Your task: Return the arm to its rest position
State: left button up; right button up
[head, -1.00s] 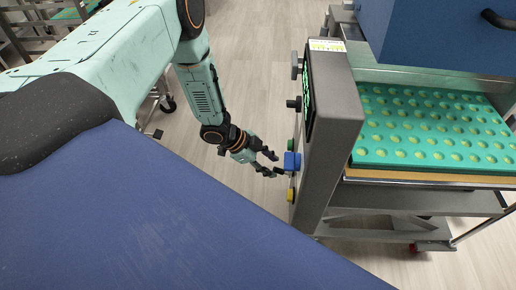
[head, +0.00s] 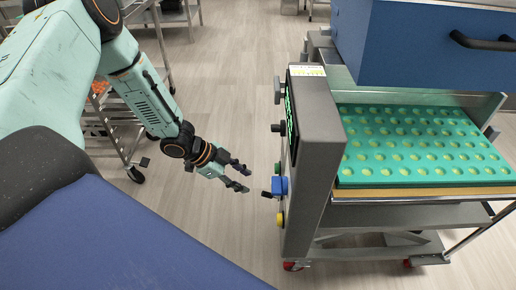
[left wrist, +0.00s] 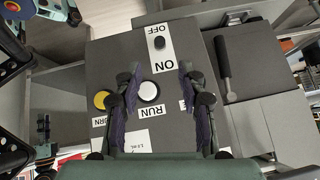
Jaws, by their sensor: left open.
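My left arm (head: 150,105) comes in from the left in the head view, with its mint and black links reaching down and to the right. My left gripper (head: 243,178) is open and empty, a short gap to the left of the grey control box (head: 317,180). In the left wrist view the open fingers (left wrist: 155,90) frame the box's panel, with labels ON, OFF and RUN. A white round button (left wrist: 148,92) shows between the fingers. A yellow button (left wrist: 101,99) lies to their left. My right gripper is not in view.
A teal tray of filled cavities (head: 343,182) sits on the depositor's cart, right of the box. A blue housing (head: 400,50) hangs above it. A blue switch (head: 279,186) juts from the box toward my gripper. A rack (head: 122,130) stands at left. Floor between is clear.

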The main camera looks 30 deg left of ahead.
pick_arm(q)
jog(key=s+d+f+n+y, duration=0.2)
jog(key=s+d+n, duration=0.45)
jog(key=n, duration=0.45)
jog(key=s+d+f+n+g+y+b, duration=0.1)
jog(key=s+f+n+g+y, duration=0.1)
jog(key=s, duration=0.8)
jog(key=s+f+n+g+y+b, duration=0.1)
jog(key=s+f+g+y, duration=0.15)
jog(key=s, duration=0.75)
notch_tip(320, 180, down, 12)
jog(key=b, duration=1.2)
jog(key=shift+s+b, duration=0.2)
jog(key=shift+b, duration=0.1)
jog(key=shift+f, duration=0.1)
